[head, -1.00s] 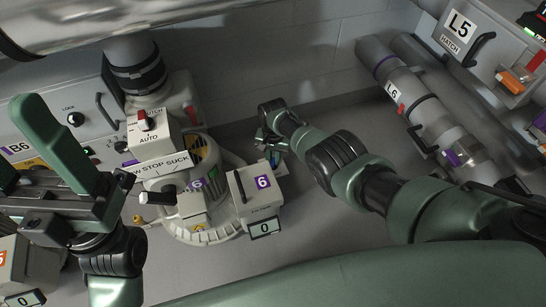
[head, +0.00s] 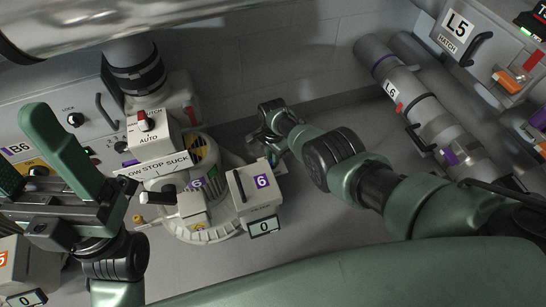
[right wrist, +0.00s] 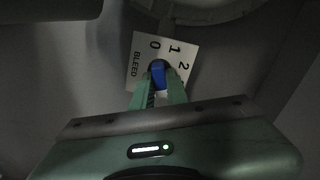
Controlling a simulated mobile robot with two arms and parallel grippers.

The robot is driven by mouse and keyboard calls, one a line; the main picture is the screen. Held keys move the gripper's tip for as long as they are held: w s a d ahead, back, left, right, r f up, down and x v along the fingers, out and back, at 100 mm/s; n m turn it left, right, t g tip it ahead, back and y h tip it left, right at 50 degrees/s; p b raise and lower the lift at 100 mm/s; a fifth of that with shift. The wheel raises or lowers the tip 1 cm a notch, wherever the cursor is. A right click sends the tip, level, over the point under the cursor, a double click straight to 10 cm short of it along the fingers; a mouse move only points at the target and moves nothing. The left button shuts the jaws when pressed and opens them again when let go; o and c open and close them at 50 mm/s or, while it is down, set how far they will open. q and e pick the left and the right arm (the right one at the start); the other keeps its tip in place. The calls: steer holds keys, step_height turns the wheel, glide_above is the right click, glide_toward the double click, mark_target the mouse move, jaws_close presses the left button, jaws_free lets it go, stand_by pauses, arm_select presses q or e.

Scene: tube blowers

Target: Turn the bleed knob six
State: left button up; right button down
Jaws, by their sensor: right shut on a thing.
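The bleed knob (right wrist: 158,72) is a small blue block in the right wrist view. It stands in front of a white plate (right wrist: 173,47) marked BLEED with 0, 1 and 2. My right gripper (right wrist: 158,88) is shut on the knob, a green finger on either side. In the head view my right gripper (head: 268,146) reaches down behind the grey box labelled 6 (head: 262,181), at blower six (head: 203,158); the knob is hidden there. My left gripper (head: 32,150) is raised at the left, open and empty.
A display reading 0 (head: 264,226) sits below box 6. Pipe L6 (head: 397,92) and box L5 (head: 476,45) stand at the right. Grey floor between is clear.

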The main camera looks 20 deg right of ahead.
stand_by(0.3)
steer(key=c, duration=1.4)
jaws_free()
